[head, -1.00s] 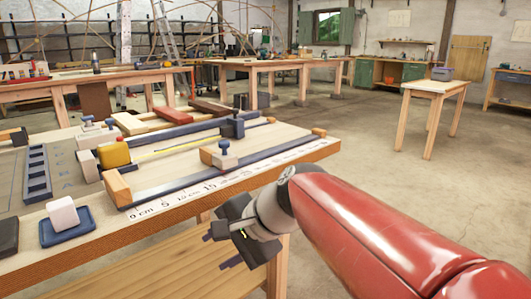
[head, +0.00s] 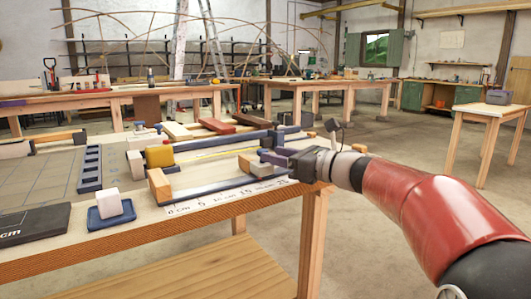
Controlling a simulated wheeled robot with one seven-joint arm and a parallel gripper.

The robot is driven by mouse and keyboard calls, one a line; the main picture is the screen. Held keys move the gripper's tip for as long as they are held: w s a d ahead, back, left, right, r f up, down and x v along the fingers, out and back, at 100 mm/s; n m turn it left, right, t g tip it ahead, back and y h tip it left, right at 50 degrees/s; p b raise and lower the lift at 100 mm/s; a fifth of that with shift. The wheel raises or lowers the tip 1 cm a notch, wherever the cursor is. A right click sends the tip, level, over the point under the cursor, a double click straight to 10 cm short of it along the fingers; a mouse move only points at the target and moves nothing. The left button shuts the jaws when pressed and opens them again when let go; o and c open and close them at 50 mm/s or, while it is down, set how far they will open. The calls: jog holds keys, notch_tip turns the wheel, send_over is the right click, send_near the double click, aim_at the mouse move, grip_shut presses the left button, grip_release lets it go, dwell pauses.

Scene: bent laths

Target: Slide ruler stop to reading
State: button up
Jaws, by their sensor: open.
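The ruler (head: 203,202) is a white printed strip with cm marks along the table's front edge. Behind it runs a dark rail (head: 205,187) with a wooden end block (head: 158,186) at its left end. The sliding stop's wooden base (head: 244,164) shows on the rail, just left of my gripper. My gripper (head: 266,157) is open at the stop, its dark fingers pointing left. The fingers and gripper body hide the stop's knob and the rail's right part. I cannot tell whether the fingers touch the stop.
Behind the rail stand a yellow block (head: 160,156) and a second dark rail (head: 222,145). A white cube (head: 109,203) sits in a blue tray (head: 106,219) at front left. A dark slab (head: 32,225) lies left of it.

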aim_at(262, 150)
jog(key=x, duration=0.4)
jog(key=shift+w+a, duration=0.25)
jog(key=shift+a, duration=0.1)
grip_shut()
